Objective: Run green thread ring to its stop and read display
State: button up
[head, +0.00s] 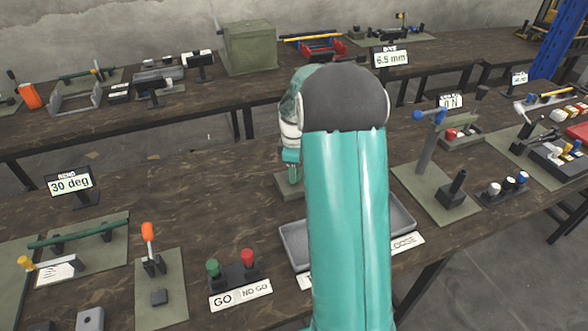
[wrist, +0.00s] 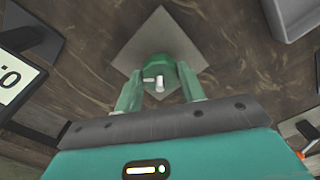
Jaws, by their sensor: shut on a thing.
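My gripper (wrist: 159,80) is shut on the ring, one teal finger on each side. In the head view my gripper (head: 291,168) is low over a small grey base (head: 287,188), and my arm hides much of that spot. A white display (wrist: 17,82) at the left of the wrist view is cut off; only ".0" can be read.
A grey tray (head: 296,246) lies close by, partly behind my arm. A GO / NO GO stand (head: 238,277) with green and red handles is at front left. Other displays show 30 deg (head: 70,185), 6.5 mm (head: 391,59) and 0 N (head: 450,102).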

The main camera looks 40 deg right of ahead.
jog(key=shift+m, duration=0.4)
jog(key=m, duration=0.4)
jog(key=shift+r+m, duration=0.1)
jog(key=shift+m, duration=0.2)
jog(key=m, duration=0.5)
jog(key=shift+w+a, duration=0.1)
jog(key=m, duration=0.5)
jog(key=shift+m, duration=0.4)
jog(key=m, duration=0.5)
jog(key=shift+m, duration=0.4)
jog(key=o, duration=1)
jog(key=shift+c, duration=0.2)
